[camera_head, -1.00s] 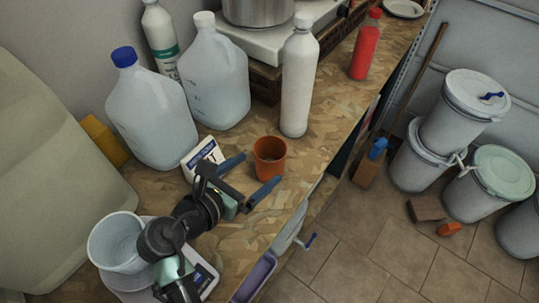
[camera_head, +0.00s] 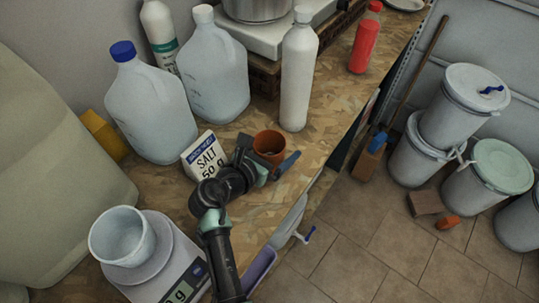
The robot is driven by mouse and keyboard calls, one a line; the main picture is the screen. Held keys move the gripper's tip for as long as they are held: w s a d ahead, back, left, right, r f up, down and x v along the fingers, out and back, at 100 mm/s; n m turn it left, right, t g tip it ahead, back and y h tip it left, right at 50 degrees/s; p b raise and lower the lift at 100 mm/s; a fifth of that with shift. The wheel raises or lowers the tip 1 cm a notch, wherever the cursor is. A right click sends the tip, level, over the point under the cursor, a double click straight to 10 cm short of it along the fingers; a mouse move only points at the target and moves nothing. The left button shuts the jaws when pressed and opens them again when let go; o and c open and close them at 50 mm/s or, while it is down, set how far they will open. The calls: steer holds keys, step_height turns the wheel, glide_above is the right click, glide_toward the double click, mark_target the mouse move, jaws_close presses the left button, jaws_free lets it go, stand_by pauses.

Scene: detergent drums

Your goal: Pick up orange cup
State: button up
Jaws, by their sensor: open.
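The orange cup (camera_head: 269,143) stands upright on the wooden worktop in the middle of the head view. My gripper (camera_head: 271,158) is open at the near side of the cup. One blue finger shows just right of the cup; the other finger is hidden behind my wrist and the cup. The lower part of the cup is covered by my gripper. I cannot tell whether the fingers touch it.
A salt box (camera_head: 204,157) stands close left of my gripper. A white bottle (camera_head: 298,70) and large jugs (camera_head: 150,105) stand behind. A scale (camera_head: 170,262) carries a white tub (camera_head: 122,238). The worktop's edge drops to the floor at right.

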steer(key=c, duration=1.2)
